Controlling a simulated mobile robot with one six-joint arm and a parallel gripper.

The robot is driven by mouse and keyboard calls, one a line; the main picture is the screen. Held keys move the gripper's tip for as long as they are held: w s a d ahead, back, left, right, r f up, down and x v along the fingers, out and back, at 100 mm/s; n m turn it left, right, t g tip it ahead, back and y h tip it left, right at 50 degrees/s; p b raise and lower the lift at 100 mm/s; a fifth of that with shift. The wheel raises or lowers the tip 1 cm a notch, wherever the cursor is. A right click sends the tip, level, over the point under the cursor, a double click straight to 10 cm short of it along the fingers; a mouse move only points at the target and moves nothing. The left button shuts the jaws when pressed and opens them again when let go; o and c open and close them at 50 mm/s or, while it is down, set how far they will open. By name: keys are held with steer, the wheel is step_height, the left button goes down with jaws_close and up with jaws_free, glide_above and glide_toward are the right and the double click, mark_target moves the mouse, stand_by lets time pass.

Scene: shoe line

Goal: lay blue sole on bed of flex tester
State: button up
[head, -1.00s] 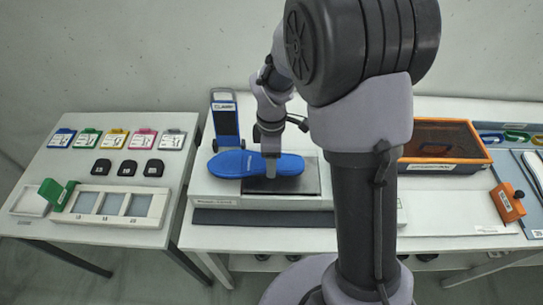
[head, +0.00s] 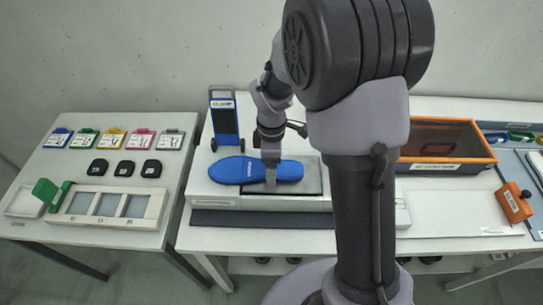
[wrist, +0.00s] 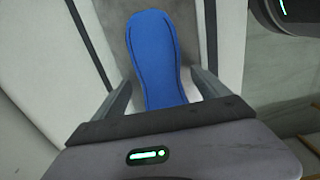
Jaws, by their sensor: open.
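The blue sole (head: 226,169) lies flat, lengthwise left to right, on the dark bed (head: 309,181) of the flex tester (head: 226,192). Its left end reaches past the dark bed, over the light housing. My gripper (head: 271,180) is over the sole's right half, pointing down. In the wrist view my open gripper (wrist: 164,88) has one finger on each side of the sole (wrist: 152,48), with a visible gap on at least the right side. The head view hides the far finger and part of the sole behind the near finger.
A blue upright stand (head: 225,122) is close behind the sole's left half. An orange-rimmed bin (head: 445,163) stands right of my arm. The left table holds coloured tags, black pieces (head: 125,168) and a windowed tray (head: 110,205). A dark strip (head: 262,219) runs along the tester's front.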

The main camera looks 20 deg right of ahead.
step_height(320, 180, up, 17)
steer(key=p, duration=0.5)
steer(key=shift+r, duration=0.1)
steer(key=s+a+f+m+t+y+b, duration=0.1)
steer(key=s+a+m+t+b, duration=0.1)
steer(key=s+m+b, duration=0.3)
steer(key=s+a+f+m+t+y+b, duration=0.1)
steer(key=s+m+b, duration=0.5)
steer(key=s+m, duration=0.7)
steer(key=s+a+t, duration=0.1)
steer(key=t, duration=0.1)
steer(key=shift+m+t, duration=0.4)
